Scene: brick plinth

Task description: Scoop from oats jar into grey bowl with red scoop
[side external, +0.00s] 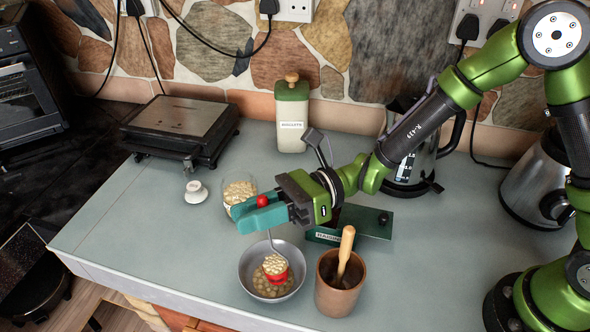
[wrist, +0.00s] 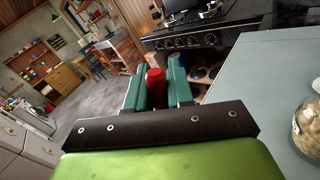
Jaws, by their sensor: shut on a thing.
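My gripper (side external: 248,213), with teal fingers, is shut on the handle of the red scoop (side external: 278,277). The handle's red end (side external: 262,200) sticks up between the fingers, and it also shows in the wrist view (wrist: 155,82). A thin metal stem runs down to the scoop's cup, heaped with pale oats. The cup is inside the grey bowl (side external: 246,262), over more oats at its bottom; whether it touches them I cannot tell. The glass oats jar (side external: 238,188) stands open behind my gripper, partly hidden by it. It also shows at the wrist view's right edge (wrist: 307,135).
A brown cup (side external: 340,295) with a wooden-handled tool stands right of the bowl. A dark green labelled object (side external: 365,223) lies behind it. A white lid-like piece (side external: 196,192), scale (side external: 178,120) and canister (side external: 291,115) are farther back. The counter's left front is clear.

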